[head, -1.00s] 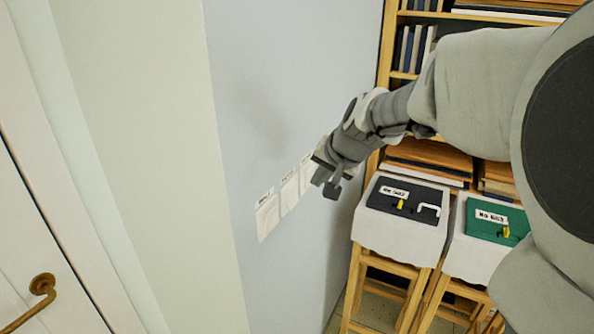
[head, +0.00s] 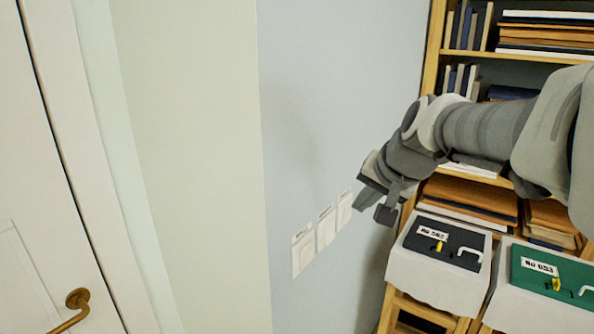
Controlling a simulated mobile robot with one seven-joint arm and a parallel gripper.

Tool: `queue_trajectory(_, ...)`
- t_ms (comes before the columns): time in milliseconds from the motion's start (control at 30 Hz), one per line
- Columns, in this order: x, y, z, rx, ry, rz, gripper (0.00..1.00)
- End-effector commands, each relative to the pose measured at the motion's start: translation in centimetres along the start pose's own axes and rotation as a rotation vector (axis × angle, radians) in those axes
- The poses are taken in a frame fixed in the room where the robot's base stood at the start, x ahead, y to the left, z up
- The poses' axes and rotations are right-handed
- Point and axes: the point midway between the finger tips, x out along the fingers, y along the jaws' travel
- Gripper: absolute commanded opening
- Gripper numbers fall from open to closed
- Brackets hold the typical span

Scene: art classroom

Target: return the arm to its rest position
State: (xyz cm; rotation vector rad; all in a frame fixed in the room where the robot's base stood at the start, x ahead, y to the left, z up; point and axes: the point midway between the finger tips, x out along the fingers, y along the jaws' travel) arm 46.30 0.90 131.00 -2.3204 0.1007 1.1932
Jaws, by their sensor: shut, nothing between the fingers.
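My gripper (head: 377,207) is at the end of my arm, in the right half of the head view. It points down and to the left and is shut with nothing in it. It is in front of the wall, near the right-hand one of three white labelled panels (head: 326,228). My arm reaches in from the right edge of the view.
A black box (head: 444,244) and a green box (head: 550,270), each with a label and white handle, sit on cloth-covered wooden stools below my arm. Wooden shelves (head: 437,45) with books stand behind. A white door with a brass handle (head: 76,299) is at left.

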Motion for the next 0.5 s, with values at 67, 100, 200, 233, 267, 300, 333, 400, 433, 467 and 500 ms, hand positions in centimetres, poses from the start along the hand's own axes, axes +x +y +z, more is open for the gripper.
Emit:
queue_trajectory(67,-0.2,0.3,2.2,-0.068,0.002,-0.009,0.0)
queue_trajectory(100,-1.1,0.6,3.4,-0.104,-0.004,0.003,0.0)
queue_trajectory(200,-3.3,2.0,6.8,-0.195,-0.029,0.047,0.0)
queue_trajectory(233,-3.9,2.5,7.9,-0.221,-0.037,0.061,0.0)
queue_trajectory(267,-4.4,3.0,8.9,-0.248,-0.046,0.074,0.0)
queue_trajectory(300,-5.0,3.8,10.3,-0.283,-0.056,0.092,0.0)
queue_trajectory(333,-5.5,4.5,11.3,-0.307,-0.065,0.105,0.0)
queue_trajectory(400,-6.4,5.9,13.5,-0.362,-0.082,0.133,0.0)
queue_trajectory(433,-6.7,6.4,14.3,-0.383,-0.088,0.144,0.0)
queue_trajectory(467,-7.0,7.0,15.0,-0.401,-0.094,0.154,0.0)
queue_trajectory(500,-7.3,7.7,15.9,-0.423,-0.103,0.167,0.0)
